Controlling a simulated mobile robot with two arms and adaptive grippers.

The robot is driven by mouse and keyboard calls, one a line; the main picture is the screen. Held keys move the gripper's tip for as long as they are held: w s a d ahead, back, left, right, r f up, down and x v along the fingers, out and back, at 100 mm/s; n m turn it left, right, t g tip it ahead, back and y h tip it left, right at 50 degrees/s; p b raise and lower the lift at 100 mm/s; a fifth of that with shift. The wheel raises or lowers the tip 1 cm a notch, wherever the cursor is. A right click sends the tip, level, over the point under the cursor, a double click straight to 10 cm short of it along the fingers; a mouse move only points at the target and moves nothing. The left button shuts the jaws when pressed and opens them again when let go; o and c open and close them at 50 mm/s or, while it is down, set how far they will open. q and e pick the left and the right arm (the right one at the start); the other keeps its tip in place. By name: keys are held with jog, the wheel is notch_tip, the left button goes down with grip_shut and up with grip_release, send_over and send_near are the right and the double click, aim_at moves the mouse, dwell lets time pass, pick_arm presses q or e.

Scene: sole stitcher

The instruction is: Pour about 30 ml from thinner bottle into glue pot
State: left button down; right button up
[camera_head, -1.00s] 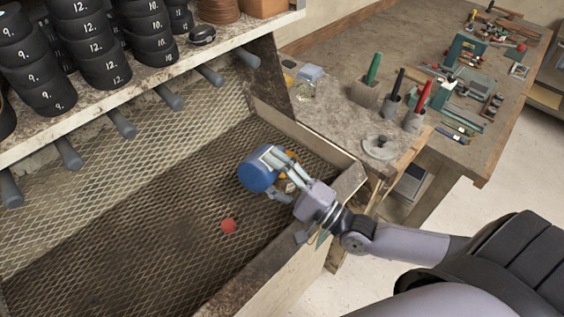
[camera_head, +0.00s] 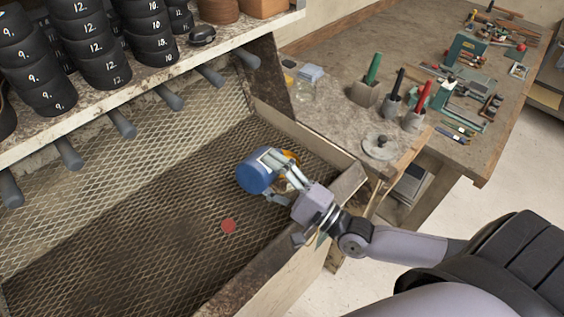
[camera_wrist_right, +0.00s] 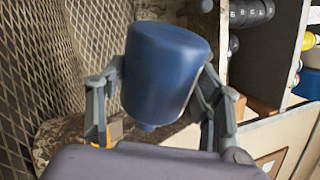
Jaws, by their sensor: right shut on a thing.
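A blue bottle (camera_head: 253,174), which I take to be the thinner bottle, is held in my right gripper (camera_head: 275,180) above the mesh-floored tray. It is tipped over, with a broad end toward the left in the head view. In the right wrist view the bottle (camera_wrist_right: 165,72) sits between the two fingers, its narrower neck low in the picture. A yellow-orange thing (camera_head: 290,156) is partly hidden behind the bottle and fingers; I cannot tell if it is the glue pot. No liquid stream shows. My left gripper is not in view.
A red round piece (camera_head: 228,226) lies on the mesh (camera_head: 130,240). The tray's wooden wall (camera_head: 305,137) stands close to my right gripper. A bench (camera_head: 345,100) at the back right holds a glass jar (camera_head: 303,88), tool holders and a grey lidded thing (camera_head: 380,147).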

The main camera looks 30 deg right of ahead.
jog(key=n, duration=0.2)
jog(key=n+y+b, duration=0.1)
jog(key=n, duration=0.1)
jog(key=shift+s+a+r+n+g, duration=0.2)
jog(key=shift+n+g, duration=0.1)
jog(key=shift+n, duration=0.1)
jog(key=shift+r+y, duration=0.1)
jog(key=shift+y, duration=0.2)
jog(key=shift+w+d+f+n+b, duration=0.1)
jog(key=shift+f+n+b, duration=0.6)
jog(key=shift+n+b, duration=0.25)
jog(key=shift+w+r+n+g+y, duration=0.1)
jog(key=shift+r+n+g+y, duration=0.15)
jog(key=shift+n, duration=0.2)
jog(key=shift+w+d+r+n+y, duration=0.1)
jog(key=shift+d+r+n+y, duration=0.1)
jog(key=shift+r+n+y, duration=0.15)
